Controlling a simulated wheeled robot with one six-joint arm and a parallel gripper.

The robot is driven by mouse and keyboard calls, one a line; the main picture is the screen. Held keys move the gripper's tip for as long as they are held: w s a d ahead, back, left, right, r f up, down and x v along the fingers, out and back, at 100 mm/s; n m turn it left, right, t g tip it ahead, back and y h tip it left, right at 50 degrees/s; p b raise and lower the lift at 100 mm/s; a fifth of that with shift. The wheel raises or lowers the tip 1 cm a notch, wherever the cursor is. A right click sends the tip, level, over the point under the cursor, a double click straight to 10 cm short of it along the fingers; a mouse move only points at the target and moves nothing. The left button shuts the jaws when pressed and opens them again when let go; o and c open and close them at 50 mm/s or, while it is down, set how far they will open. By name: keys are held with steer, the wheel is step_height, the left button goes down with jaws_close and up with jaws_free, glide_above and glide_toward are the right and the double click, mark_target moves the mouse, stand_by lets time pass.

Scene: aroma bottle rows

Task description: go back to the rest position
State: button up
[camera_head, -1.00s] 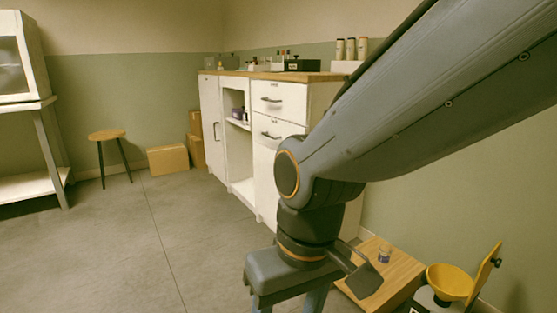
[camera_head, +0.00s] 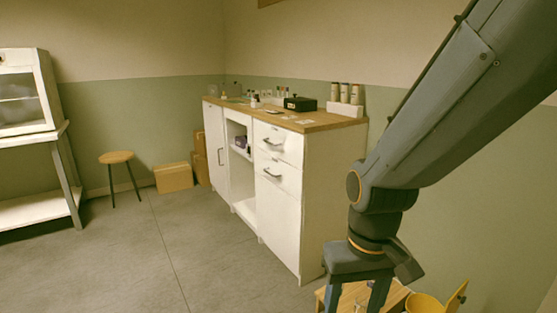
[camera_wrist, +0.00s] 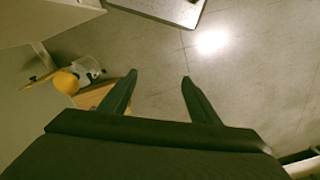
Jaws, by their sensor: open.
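My gripper (camera_wrist: 158,88) shows in the wrist view with its two dark fingers apart and nothing between them. It points down over the grey floor, beside a small wooden table (camera_wrist: 92,98). In the head view my gripper (camera_head: 357,292) hangs from the arm at the lower right, in front of the wooden table (camera_head: 397,296), and its fingertips run to the bottom edge of the picture.
A white cabinet (camera_head: 312,200) with a wooden top stands left of my arm, with bottles and a black box (camera_head: 300,104) on it. A stool (camera_head: 116,157) and boxes (camera_head: 174,177) stand further back. Open floor lies left.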

steer(key=s+d+r+m+p, duration=0.1)
steer(key=s+d+r+p, duration=0.1)
steer(key=d+r+p, duration=0.4)
steer(key=shift+r+m+p, duration=0.3)
steer(key=shift+r+p, duration=0.4)
steer(key=shift+p, duration=0.5)
